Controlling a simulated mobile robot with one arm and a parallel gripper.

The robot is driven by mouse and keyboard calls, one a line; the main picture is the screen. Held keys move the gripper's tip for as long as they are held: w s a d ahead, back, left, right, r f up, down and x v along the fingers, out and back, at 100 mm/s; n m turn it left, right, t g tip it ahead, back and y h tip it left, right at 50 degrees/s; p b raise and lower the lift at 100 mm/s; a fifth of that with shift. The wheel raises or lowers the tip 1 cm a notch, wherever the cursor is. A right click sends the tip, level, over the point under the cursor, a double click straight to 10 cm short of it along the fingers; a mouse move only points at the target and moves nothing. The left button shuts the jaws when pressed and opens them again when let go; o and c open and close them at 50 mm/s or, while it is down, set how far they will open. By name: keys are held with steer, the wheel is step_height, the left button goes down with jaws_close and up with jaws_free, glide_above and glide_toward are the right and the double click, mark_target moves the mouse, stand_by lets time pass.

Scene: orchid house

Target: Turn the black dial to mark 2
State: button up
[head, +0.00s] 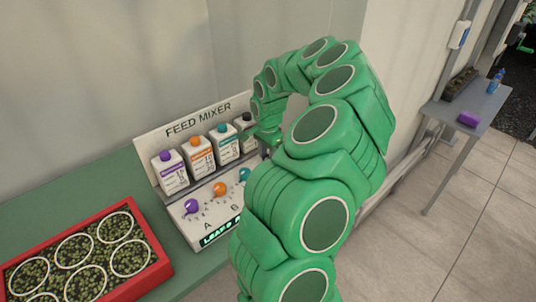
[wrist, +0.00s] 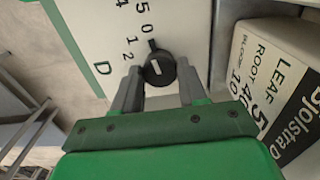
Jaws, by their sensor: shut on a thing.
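The black dial (wrist: 160,69) sits on the white panel beside the letter D in the wrist view. Its narrow pointer tip is turned toward the 0; marks 1 and 2 lie to the lower left of the 0. My gripper (wrist: 157,78) has one finger on each side of the dial and is shut on it. In the head view the feed mixer (head: 185,126) stands on the green bench. My green arm reaches over its right end, and my gripper (head: 267,139) is partly seen there; the black dial is hidden behind my arm.
Purple (head: 191,206), orange (head: 220,190) and teal (head: 244,174) dials line the panel above a lit display (head: 220,233), partly covered. Several capped bottles stand behind; a Bjolstra D bottle (wrist: 272,75) is close right of my gripper. A red tray (head: 155,268) sits left.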

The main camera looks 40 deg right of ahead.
steer(key=shift+s+d+f+n, duration=0.1)
steer(key=shift+n, duration=0.9)
steer(key=n, duration=0.3)
steer(key=shift+n, duration=0.3)
steer(key=n, duration=0.6)
steer(key=shift+n, duration=0.3)
steer(key=o, duration=1.1)
steer(key=shift+c, duration=0.2)
